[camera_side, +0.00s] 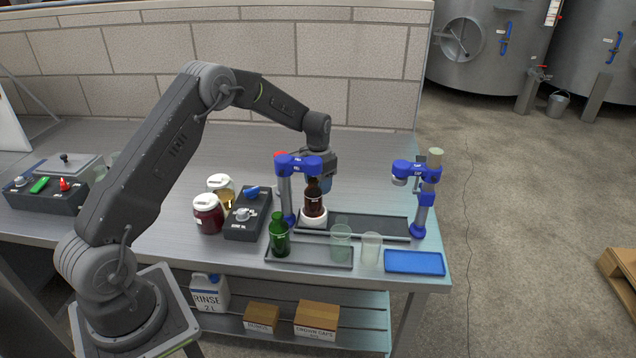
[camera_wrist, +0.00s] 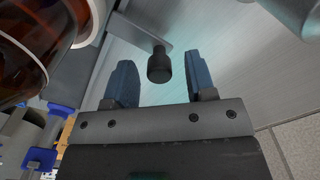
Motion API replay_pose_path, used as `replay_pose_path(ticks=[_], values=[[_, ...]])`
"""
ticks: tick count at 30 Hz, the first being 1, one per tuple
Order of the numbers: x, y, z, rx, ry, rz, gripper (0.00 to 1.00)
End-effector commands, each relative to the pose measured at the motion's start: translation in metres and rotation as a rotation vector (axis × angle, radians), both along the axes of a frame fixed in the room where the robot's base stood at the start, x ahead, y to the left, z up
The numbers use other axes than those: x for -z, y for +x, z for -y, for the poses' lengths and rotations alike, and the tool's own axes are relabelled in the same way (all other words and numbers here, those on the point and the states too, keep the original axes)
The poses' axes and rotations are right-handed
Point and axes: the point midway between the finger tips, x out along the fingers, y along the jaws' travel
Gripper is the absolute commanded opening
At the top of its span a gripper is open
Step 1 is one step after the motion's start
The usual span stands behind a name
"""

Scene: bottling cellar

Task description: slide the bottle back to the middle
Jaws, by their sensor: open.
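The brown bottle (camera_side: 313,200) stands upright in a white round holder (camera_side: 314,217) at the left end of a dark track (camera_side: 370,226), beside the left blue-headed post. In the wrist view, brown glass (camera_wrist: 28,50) fills the upper left. My gripper (camera_wrist: 160,61) is open, with its two blue fingers apart. A black knob (camera_wrist: 159,68) on a grey bar shows between the fingers; I cannot tell whether they touch it. In the side view, my gripper (camera_side: 327,183) is low behind the bottle and partly hidden by it.
The left post (camera_side: 287,200) and right post (camera_side: 421,208) flank the track. In front are a grey tray (camera_side: 310,258) with a green bottle (camera_side: 279,238) and a clear cup (camera_side: 341,243), another cup (camera_side: 371,249) and a blue tray (camera_side: 414,262). Jars (camera_side: 208,214) and a control box (camera_side: 247,215) stand left.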

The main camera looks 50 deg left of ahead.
Motion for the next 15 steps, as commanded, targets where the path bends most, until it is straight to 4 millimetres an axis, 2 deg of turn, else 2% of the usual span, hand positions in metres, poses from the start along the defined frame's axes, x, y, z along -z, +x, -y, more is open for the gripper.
replay_pose_path(ticks=[8, 15], values=[[0.0017, -0.0001, 0.0, 0.0, 0.0, 0.0, 0.51], [0.0015, 0.0, 0.0, 0.0, 0.0, 0.0, 0.29]])
